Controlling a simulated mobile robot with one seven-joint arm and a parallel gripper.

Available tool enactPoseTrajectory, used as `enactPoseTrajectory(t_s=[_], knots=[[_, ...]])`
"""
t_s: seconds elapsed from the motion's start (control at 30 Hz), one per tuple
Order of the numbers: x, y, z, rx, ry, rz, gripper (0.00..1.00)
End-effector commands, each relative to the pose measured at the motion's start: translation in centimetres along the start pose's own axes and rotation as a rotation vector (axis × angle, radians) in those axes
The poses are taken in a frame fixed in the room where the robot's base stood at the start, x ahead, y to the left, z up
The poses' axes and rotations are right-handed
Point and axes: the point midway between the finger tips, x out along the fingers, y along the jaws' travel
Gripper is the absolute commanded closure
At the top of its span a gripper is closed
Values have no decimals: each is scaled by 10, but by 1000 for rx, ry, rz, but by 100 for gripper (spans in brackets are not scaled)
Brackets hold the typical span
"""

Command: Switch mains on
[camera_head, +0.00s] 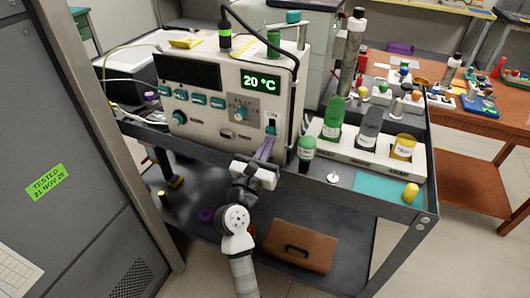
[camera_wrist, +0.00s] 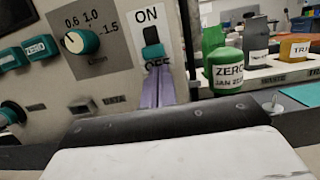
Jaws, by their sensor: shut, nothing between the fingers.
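The mains switch (camera_head: 271,128) is a small teal and black lever at the lower right of the white instrument's front panel (camera_head: 215,130). In the wrist view the switch (camera_wrist: 152,42) sits between an ON label (camera_wrist: 147,15) above and an OFF label (camera_wrist: 157,65) below.
The instrument's display (camera_head: 260,82) is lit and reads 20 °C. A rotary knob (camera_wrist: 82,41) lies left of the switch. A green-capped ZERO bottle (camera_wrist: 227,70) stands close on the right. A brown case (camera_head: 300,246) rests on the lower shelf.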

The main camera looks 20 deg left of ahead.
Motion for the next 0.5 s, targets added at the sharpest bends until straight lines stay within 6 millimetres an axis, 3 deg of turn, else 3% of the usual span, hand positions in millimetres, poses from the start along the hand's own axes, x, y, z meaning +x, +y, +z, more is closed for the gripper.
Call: enactPoseTrajectory(t_s=[0.5], knots=[[2, 0, 8, -1, 0, 0, 100]])
